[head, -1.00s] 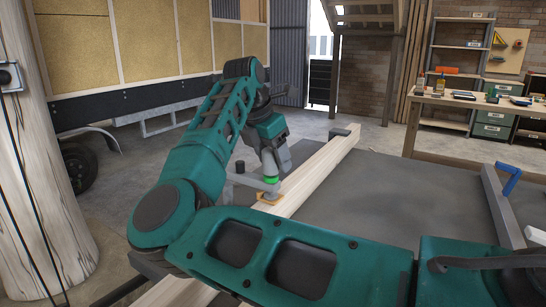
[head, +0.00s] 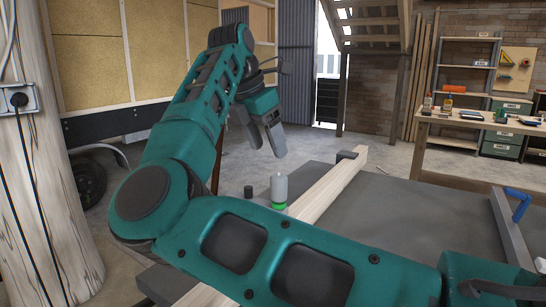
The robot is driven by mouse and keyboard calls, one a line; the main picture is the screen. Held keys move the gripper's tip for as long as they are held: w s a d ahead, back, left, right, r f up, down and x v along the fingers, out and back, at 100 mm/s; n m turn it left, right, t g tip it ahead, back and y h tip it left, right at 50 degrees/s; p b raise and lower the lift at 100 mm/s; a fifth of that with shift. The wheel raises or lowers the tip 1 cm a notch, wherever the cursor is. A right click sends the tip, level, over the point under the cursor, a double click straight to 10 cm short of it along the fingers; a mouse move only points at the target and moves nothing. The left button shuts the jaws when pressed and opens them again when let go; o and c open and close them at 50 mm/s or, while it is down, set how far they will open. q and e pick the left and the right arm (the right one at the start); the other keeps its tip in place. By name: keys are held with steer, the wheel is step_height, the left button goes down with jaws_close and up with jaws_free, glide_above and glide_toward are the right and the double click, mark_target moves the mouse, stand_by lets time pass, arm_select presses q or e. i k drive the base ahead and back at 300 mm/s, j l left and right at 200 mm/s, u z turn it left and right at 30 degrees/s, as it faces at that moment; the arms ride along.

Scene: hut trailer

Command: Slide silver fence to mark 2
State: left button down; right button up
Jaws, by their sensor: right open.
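My right gripper (head: 268,140) hangs above and left of the wooden beam, fingers pointing down, open and empty. It is apart from everything on the table. A long grey metal bar (head: 508,228) at the right of the table, with a blue lever (head: 520,203) at its far end, looks like the silver fence. My right forearm hides its near end. The gripper is well to its left. I cannot make out mark 2 or any numbered marks. My left gripper is not in view.
A pale wooden beam (head: 335,186) lies across the dark grey table (head: 400,205), a dark block (head: 346,156) near its far end. A workbench (head: 470,121) with tools stands behind.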

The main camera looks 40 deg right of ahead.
mark_target(516, 251)
steer(key=k+j, duration=0.8)
steer(key=j, duration=0.1)
